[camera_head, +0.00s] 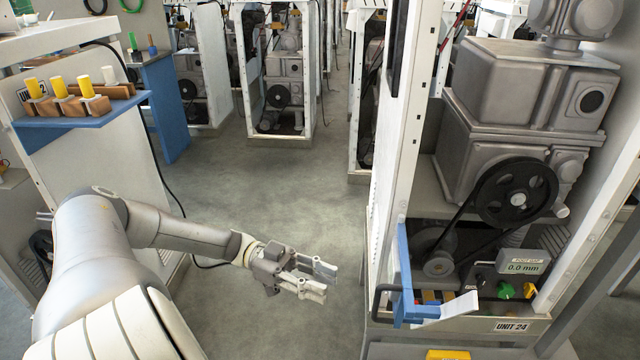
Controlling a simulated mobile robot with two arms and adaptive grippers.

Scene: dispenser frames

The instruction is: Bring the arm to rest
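My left arm (95,265) comes in from the lower left and reaches toward the middle of the view. My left gripper (328,280) is at its end, over the grey floor, a short way left of the dispenser frame marked UNIT 24. Its two fingers are apart with a gap between them, and nothing shows in the gap. The gripper touches nothing that I can see. My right arm and gripper do not show.
The UNIT 24 frame (405,150) stands at right, with a blue bracket (403,270) and black handle projecting toward my gripper. A blue shelf (75,125) with yellow-capped items juts out at left. The grey floor (270,190) between is clear. More frames stand behind.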

